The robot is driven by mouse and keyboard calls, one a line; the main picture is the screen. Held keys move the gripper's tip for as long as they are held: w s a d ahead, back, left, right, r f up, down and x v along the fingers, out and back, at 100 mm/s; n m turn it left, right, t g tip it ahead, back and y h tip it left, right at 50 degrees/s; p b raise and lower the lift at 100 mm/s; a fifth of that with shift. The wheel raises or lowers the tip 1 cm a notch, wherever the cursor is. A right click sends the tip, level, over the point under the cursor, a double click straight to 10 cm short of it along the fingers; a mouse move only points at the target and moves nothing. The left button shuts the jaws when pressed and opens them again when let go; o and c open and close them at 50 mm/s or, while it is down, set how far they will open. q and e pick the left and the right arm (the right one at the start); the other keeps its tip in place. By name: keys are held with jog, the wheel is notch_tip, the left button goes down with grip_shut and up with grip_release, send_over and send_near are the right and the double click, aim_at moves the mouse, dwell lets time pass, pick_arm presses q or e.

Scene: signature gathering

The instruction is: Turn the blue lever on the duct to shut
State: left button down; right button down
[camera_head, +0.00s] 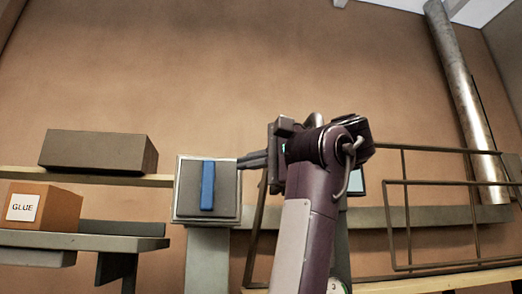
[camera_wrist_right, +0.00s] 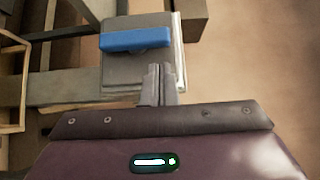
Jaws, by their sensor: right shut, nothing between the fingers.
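The blue lever (camera_head: 208,185) stands upright on a grey square plate (camera_head: 229,180) on top of a grey-green post, which seems to be the duct (camera_head: 207,262). In the right wrist view the lever (camera_wrist_right: 136,40) lies across the picture on its plate. My right gripper (camera_head: 243,163) is just right of the plate's upper edge in the head view. In the wrist view its fingers (camera_wrist_right: 159,72) are shut and empty, pointing at the plate, with their tips a little below the lever's right part. I cannot tell whether they touch the plate. My left gripper is not in view.
A brown box (camera_head: 98,152) sits on a wooden shelf left of the duct. An orange box marked GLUE (camera_head: 42,207) stands on a grey shelf below. A metal rail frame (camera_head: 447,182) and a tall pipe (camera_head: 465,100) are at right. The wall above is bare.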

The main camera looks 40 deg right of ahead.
aim_at(208, 186)
jog(key=p+x, duration=0.2)
jog(key=x, duration=0.3)
jog(key=shift+w, duration=0.1)
